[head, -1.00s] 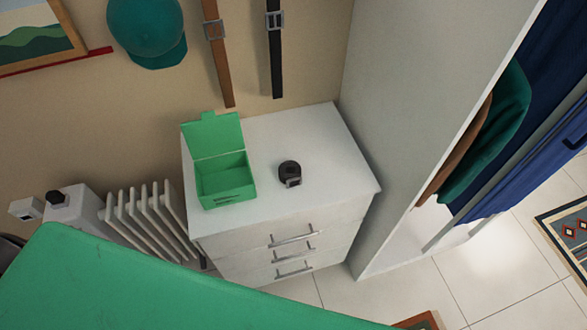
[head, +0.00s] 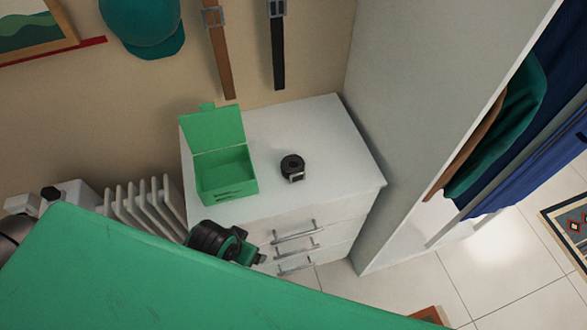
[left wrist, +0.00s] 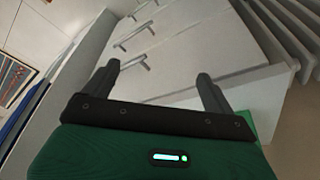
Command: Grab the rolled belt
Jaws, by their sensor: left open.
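The rolled belt (head: 292,167) is a small black coil with a silver buckle. It sits on the white dresser top (head: 320,130), right of the green box. My left gripper (head: 256,256) shows in the head view in front of the dresser, below and left of the belt, apart from it. In the left wrist view my left gripper (left wrist: 155,82) has its two dark fingers spread with nothing between them, facing the drawer fronts. The belt is not visible in the left wrist view. My right gripper is not in view.
An open green box (head: 227,174) stands on the dresser's left part. Drawer handles (head: 297,237) stick out in front. A white radiator (head: 140,205) is at left, and a tall wardrobe panel (head: 405,130) rises at right. The dresser top around the belt is clear.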

